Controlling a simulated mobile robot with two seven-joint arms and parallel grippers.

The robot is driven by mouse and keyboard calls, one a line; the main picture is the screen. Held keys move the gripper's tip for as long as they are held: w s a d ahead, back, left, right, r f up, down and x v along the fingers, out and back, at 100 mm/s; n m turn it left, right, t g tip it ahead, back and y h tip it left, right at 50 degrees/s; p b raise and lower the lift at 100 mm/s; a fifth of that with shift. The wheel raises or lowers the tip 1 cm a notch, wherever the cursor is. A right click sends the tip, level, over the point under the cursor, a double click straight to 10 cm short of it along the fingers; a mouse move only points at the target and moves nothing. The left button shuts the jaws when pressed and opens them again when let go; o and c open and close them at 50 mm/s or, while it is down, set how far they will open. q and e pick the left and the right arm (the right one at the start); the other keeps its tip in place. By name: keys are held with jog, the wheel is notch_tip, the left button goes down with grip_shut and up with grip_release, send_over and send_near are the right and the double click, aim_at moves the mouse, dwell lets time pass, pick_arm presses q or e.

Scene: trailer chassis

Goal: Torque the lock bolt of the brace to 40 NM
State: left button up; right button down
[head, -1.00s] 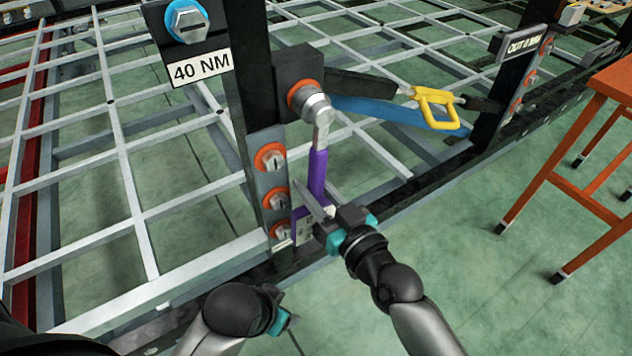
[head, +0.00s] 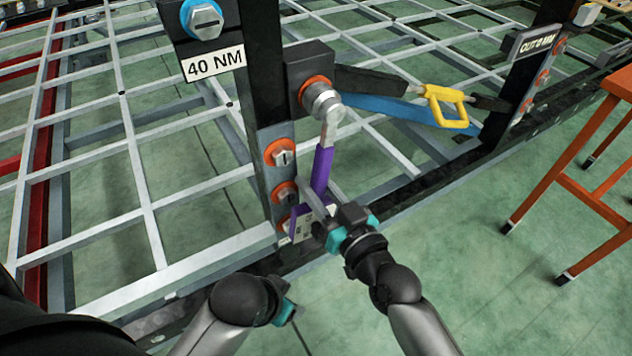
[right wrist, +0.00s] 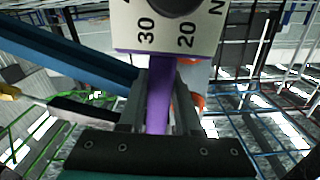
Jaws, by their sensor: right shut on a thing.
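A torque wrench with a silver head and purple handle (head: 322,166) has its head on the lock bolt, at the orange washer (head: 316,84) of a black block on the post. The bolt is mostly hidden by the wrench head. The handle slants down, its lower end to the left. My right gripper (head: 316,202) is shut on the handle near its lower end; the right wrist view shows the purple handle (right wrist: 160,95) between the fingers, with a white scale (right wrist: 170,32) marked 30 and 20. My left gripper (head: 290,308) is low in front, apart from the wrench; its fingers are unclear.
A sign reading 40 NM (head: 213,64) hangs under a blue-ringed bolt (head: 202,18). The brace has a yellow handle (head: 444,106) and a blue bar. More orange-ringed bolts (head: 281,155) line the post. An orange table (head: 588,150) stands at right; floor before it is clear.

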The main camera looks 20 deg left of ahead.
pick_arm(q)
jog(key=shift+f, duration=0.1)
pick_arm(e)
jog(key=shift+w+d+f, duration=0.1)
jog(key=shift+w, duration=0.05)
jog(key=shift+w+d+n, duration=0.1)
jog(key=shift+d+n, duration=0.1)
jog(key=shift+n, duration=0.1)
pick_arm(q)
jog(key=shift+r+p, duration=0.4)
jog(key=shift+r, duration=0.05)
pick_arm(e)
jog(key=shift+v, duration=2.9)
